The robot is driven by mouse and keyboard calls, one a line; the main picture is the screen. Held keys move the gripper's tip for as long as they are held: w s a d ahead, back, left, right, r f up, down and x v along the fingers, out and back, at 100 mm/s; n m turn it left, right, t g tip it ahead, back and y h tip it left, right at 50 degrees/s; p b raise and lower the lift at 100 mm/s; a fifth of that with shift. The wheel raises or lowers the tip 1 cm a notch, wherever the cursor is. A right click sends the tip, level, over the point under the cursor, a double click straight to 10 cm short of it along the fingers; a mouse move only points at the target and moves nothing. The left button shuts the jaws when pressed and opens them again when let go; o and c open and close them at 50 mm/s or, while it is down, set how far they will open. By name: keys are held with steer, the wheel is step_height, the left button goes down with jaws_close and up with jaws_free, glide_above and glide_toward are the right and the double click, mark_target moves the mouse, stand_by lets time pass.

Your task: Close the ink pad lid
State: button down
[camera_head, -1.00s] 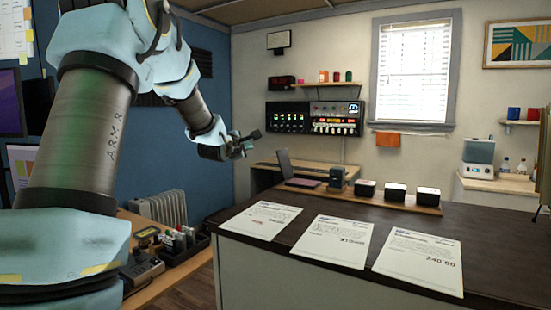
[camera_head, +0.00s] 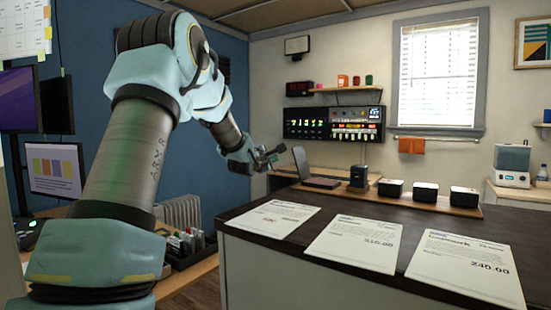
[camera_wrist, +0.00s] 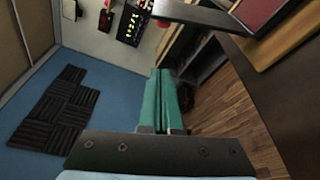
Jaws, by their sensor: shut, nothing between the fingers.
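The ink pad stands open at the left end of the wooden tray on the dark counter. Its grey lid (camera_head: 301,163) is raised nearly upright, and the dark reddish pad base (camera_head: 322,183) lies flat to its right. In the wrist view the lid (camera_wrist: 205,16) shows as a grey slab at the top, with the red pad (camera_wrist: 262,10) beside it. My gripper (camera_head: 276,153) is shut and empty, just left of the lid in the head view and apart from it. Its teal fingers (camera_wrist: 162,95) lie together in the wrist view.
A dark stamp (camera_head: 358,176) and several black boxes with white tops (camera_head: 424,192) share the wooden tray (camera_head: 455,209). Three paper sheets (camera_head: 353,243) lie along the counter's front. A lit panel (camera_head: 334,123) hangs on the wall behind.

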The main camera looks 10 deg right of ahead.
mark_target(299, 163)
steer(key=w+d+p, duration=0.3)
steer(key=d, duration=0.3)
steer(key=shift+r, duration=0.4)
steer(key=shift+d, duration=0.1)
steer(key=shift+s+d+r+m+b, duration=0.15)
steer(key=shift+s+m+b, duration=0.05)
steer(key=shift+m+b, duration=0.25)
